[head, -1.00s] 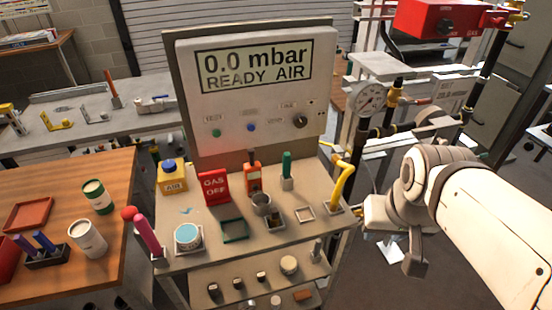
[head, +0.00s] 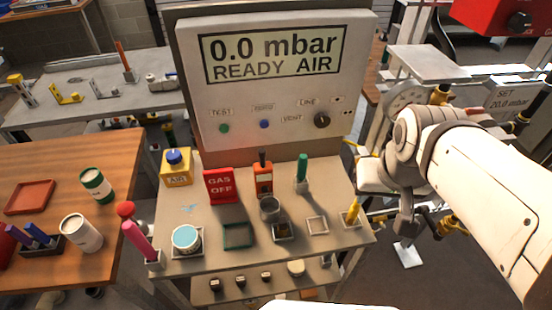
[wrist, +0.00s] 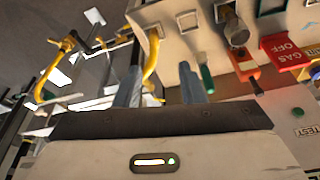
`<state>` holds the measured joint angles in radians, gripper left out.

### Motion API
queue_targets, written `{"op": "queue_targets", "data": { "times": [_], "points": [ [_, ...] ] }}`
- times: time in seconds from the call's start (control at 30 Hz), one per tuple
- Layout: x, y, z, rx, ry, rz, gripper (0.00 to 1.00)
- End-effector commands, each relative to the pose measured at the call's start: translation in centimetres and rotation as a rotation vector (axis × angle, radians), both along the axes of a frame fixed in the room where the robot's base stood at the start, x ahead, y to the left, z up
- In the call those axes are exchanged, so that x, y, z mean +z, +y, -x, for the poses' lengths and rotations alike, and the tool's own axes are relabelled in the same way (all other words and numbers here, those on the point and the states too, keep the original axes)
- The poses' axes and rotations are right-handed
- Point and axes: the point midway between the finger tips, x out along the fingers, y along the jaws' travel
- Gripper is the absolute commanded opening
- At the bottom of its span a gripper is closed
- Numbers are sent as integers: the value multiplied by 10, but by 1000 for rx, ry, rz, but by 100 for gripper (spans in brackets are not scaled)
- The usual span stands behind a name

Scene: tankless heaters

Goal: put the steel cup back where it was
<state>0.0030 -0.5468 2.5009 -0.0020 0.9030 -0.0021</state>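The steel cup (head: 269,209) stands on the cart top, in front of the orange device and at the back-left edge of a small square holder (head: 282,231). I cannot tell whether it touches the holder. The cup also shows in the wrist view (wrist: 238,34), to the right of my gripper. My gripper (wrist: 160,82) is open, with its two fingers apart and nothing seen held between them. It is apart from the cup. In the head view my arm is at the right of the cart, and the fingers are hard to make out.
A white square frame (head: 317,226) and a green-rimmed square (head: 237,236) look empty. A yellow handle (head: 352,213) stands at the cart's right edge. A green-topped post (head: 302,172), a red GAS OFF sign (head: 219,186) and a blue-lidded tub (head: 186,239) also stand there.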

Motion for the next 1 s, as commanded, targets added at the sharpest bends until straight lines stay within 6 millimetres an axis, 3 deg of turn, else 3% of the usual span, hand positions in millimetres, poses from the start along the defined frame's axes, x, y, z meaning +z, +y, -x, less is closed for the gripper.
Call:
{"op": "queue_targets", "data": {
  "times": [0.07, 0.27, 0.37, 0.53, 0.63, 0.8, 1.0],
  "points": [
    [0, 0, 0, 0, 0, 0, 37],
    [-10, 10, -13, 21, 17, -2, 54],
    [-27, 36, -33, 61, 41, -4, 62],
    [-73, 88, -74, 135, 91, -2, 76],
    [-103, 123, -92, 176, 116, 3, 77],
    [-147, 174, -108, 227, 149, 13, 77],
    [-174, 202, -112, 254, 164, 20, 77]
  ]
}}
